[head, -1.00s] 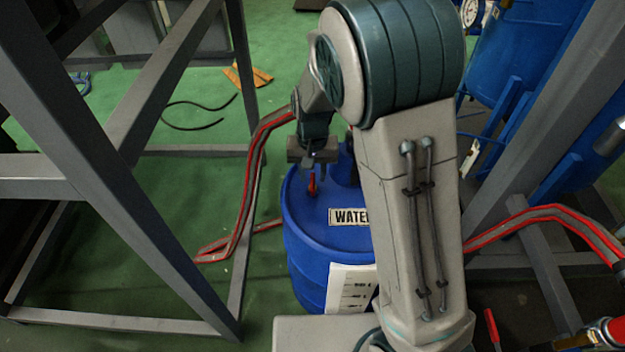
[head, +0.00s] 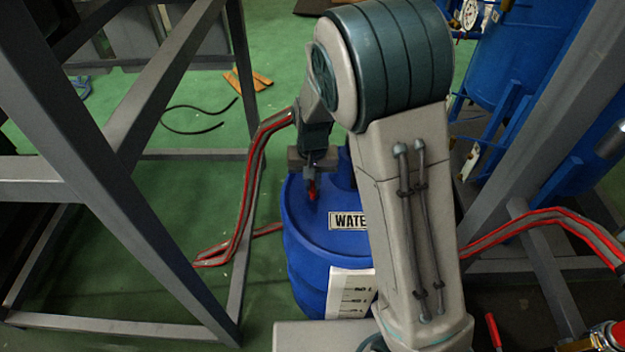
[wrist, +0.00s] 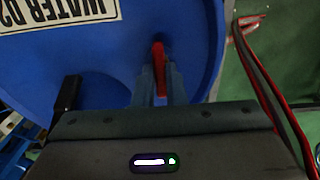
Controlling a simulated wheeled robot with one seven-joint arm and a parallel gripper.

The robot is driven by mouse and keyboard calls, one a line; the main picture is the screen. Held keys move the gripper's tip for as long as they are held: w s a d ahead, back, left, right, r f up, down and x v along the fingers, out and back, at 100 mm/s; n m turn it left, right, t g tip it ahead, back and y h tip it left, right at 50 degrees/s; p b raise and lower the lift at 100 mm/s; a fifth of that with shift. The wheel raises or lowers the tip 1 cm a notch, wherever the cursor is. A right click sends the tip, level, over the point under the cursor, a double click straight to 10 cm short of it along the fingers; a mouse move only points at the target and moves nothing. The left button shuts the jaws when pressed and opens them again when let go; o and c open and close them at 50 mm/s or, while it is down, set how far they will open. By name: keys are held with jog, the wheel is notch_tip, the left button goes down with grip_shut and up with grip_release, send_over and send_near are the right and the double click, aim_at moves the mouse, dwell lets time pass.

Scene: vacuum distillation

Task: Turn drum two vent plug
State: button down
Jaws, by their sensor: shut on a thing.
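The blue drum (head: 305,243) with a "WATER" label (head: 347,220) stands on the floor, partly hidden behind my arm. A red vent plug (head: 312,190) is on its top near the left rim. My gripper (head: 316,176) points down over the drum top and is shut on the plug. In the wrist view, the red plug (wrist: 159,68) shows between the fingers of my gripper (wrist: 158,82), above the blue drum top (wrist: 100,60). The label's "WATER D2" text (wrist: 75,12) is upside down there. The finger contact is small and dark.
Grey steel frames stand left (head: 130,215) and right (head: 520,140) of the drum. A red-edged grey hose or strip (head: 258,165) runs close by the drum's left side. A black fitting (wrist: 68,97) stands on the drum top. Green floor lies open behind.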

jog(key=n+p, duration=0.1)
jog(key=n, duration=0.5)
jog(key=shift+r+n, duration=0.1)
jog(key=shift+n, duration=0.3)
jog(key=n+p, duration=0.2)
jog(key=n, duration=0.4)
jog(key=shift+r, duration=0.1)
jog(key=n+p, duration=0.4)
jog(key=n, duration=0.2)
jog(key=shift+a+n, duration=0.1)
jog(key=shift+n, duration=0.2)
jog(key=shift+w+n+p, duration=0.1)
jog(key=shift+n+p, duration=1.15)
jog(key=shift+n, duration=0.65)
jog(key=c, duration=1.5)
grip_release()
